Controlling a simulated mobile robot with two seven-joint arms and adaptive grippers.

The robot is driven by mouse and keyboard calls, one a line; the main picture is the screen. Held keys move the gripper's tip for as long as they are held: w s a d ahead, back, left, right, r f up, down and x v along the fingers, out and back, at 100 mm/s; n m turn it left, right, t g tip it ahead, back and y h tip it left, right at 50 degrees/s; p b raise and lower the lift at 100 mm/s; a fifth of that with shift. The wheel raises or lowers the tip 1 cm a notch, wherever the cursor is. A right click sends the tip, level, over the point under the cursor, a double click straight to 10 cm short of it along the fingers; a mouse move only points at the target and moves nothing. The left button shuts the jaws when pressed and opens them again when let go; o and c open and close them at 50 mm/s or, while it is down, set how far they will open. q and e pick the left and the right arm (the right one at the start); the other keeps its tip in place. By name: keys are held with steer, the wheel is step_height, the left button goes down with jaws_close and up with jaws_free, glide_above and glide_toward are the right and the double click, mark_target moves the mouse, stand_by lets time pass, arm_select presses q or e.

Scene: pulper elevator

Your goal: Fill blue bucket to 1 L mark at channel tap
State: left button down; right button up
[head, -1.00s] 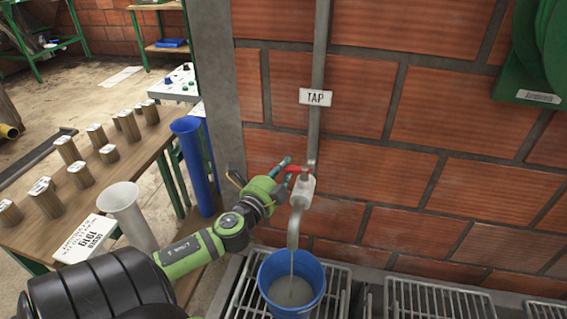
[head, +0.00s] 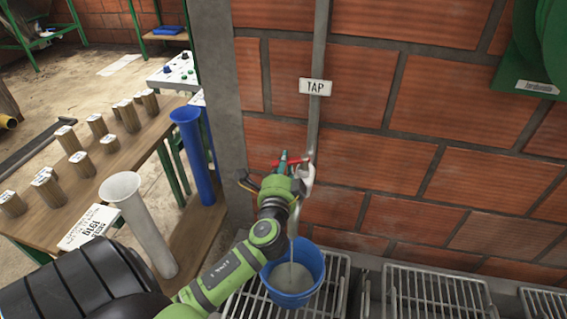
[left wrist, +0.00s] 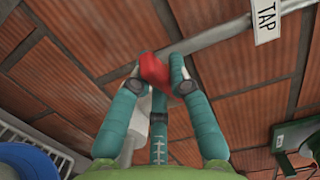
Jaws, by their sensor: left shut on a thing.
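The blue bucket (head: 309,289) stands upright on a metal grate under the tap spout. Greyish water (head: 291,278) lies in it, and a thin stream falls from above into it. Part of its rim shows in the left wrist view (left wrist: 28,161). I cannot read any mark on it. The tap's red handle (head: 292,162) is on the brick wall. My left gripper (head: 284,163) is at the handle. In the left wrist view its teal fingers (left wrist: 160,82) are shut on both sides of the red handle (left wrist: 153,68). My left arm hides part of the tap. My right gripper is out of view.
A TAP sign (head: 315,87) hangs on the pipe. A wooden table (head: 120,168) at left bears several labelled blocks. A grey tube (head: 135,210) and a blue tube (head: 190,145) stand nearby. More grates (head: 440,295) lie at right. A green reel (head: 535,45) is on the wall.

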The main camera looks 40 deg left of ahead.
arm_select(q)
steer(key=c, duration=1.1)
jaws_free()
steer(key=shift+c, duration=0.2)
steer(key=v, duration=1.2)
steer(key=shift+s, duration=0.1)
